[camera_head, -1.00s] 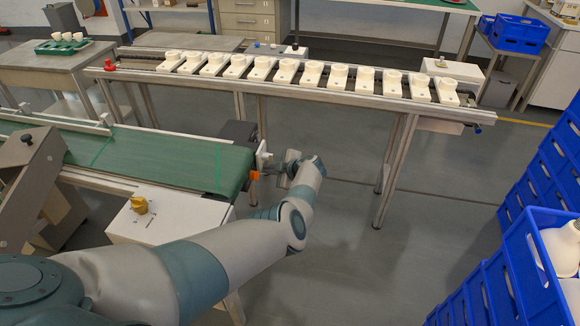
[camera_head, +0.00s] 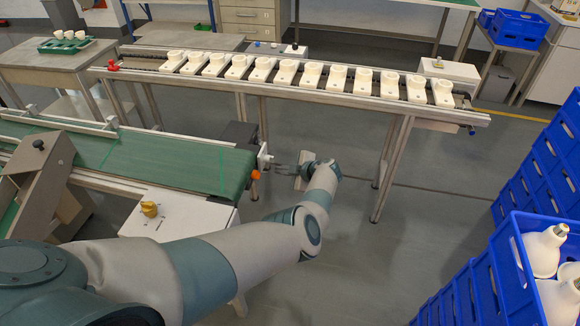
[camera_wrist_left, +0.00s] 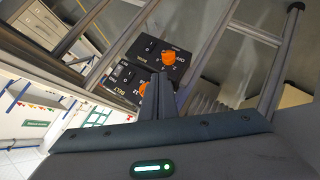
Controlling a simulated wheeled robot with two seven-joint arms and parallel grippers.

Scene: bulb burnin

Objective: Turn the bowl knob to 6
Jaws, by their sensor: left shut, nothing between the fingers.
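In the left wrist view, two dark control panels with orange knobs stand beyond my fingers. The upper panel's orange knob (camera_wrist_left: 169,58) is in full view, but its pointer setting and the panel's name are too small to read surely. The lower panel's orange knob (camera_wrist_left: 144,89) is partly hidden behind my fingers; its label looks like BELT. In the head view an orange knob (camera_head: 255,174) shows at the green conveyor's end. My left gripper (camera_head: 283,169) is shut and empty, just right of that knob and apart from it. My right gripper is out of view.
The green belt conveyor (camera_head: 150,160) ends left of my gripper. A white box with a yellow knob (camera_head: 149,209) stands in front of it. A long rail (camera_head: 300,90) with white sockets runs behind. Blue crates (camera_head: 480,285) stack at right. Floor between is clear.

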